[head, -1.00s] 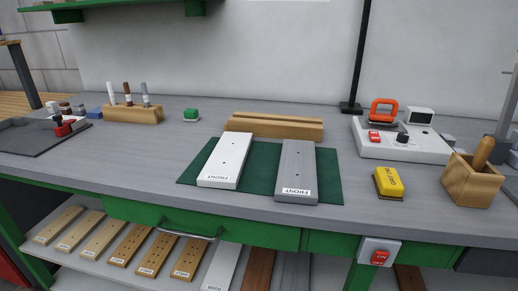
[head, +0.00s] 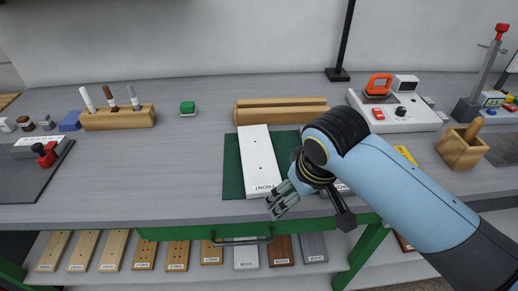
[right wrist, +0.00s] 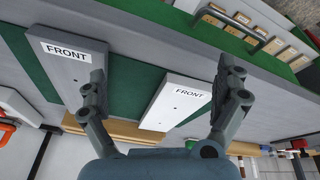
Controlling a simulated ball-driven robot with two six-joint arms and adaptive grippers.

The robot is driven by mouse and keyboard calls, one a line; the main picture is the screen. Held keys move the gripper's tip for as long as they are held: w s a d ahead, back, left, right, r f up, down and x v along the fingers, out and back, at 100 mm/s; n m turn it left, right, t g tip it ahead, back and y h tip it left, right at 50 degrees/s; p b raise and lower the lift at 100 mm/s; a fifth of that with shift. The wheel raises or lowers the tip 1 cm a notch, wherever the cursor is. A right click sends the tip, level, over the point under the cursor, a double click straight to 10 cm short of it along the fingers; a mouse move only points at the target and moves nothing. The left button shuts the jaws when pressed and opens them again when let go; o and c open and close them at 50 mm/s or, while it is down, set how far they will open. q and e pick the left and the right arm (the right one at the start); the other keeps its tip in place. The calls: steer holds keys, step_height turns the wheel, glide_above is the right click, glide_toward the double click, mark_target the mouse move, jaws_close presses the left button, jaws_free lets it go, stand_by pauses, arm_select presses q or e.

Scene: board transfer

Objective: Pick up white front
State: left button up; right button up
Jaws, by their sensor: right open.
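The white front (head: 257,158) lies flat on the green mat (head: 231,172), its FRONT label at the near end. My right gripper (head: 278,200) is open and empty, just off the white front's near right corner in the head view. In the right wrist view the white front (right wrist: 178,103) shows between the spread fingers (right wrist: 165,82), apart from both. The grey front (right wrist: 68,65) lies beside it on the mat, left in that view. In the head view my right arm hides most of the grey front. My left gripper is not in view.
A wooden block (head: 280,110) stands behind the mat. A yellow item (head: 405,154) is partly behind my arm. A wooden box (head: 462,148) stands at right, a pen holder (head: 120,117) at left. Boards lie on the shelf below.

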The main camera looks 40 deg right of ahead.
mark_target(257, 154)
steer(key=w+r+m+p, duration=0.1)
steer(key=w+r+m, duration=0.1)
steer(key=w+r, duration=0.35)
steer(key=w+r+m+p, duration=0.1)
steer(key=w+r+m, duration=0.1)
steer(key=w, duration=0.6)
steer(key=x, duration=0.4)
steer(key=shift+w+d+r, duration=0.1)
steer(key=shift+w+d, duration=0.1)
steer(key=shift+d, duration=0.05)
steer(key=shift+p+x, duration=0.3)
steer(key=shift+x, duration=2.85)
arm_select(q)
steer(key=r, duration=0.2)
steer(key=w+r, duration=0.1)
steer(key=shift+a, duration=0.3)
arm_select(e)
steer(key=shift+s, duration=0.1)
steer(key=c, duration=1.3)
steer(key=shift+r, duration=0.1)
steer(key=shift+c, duration=0.2)
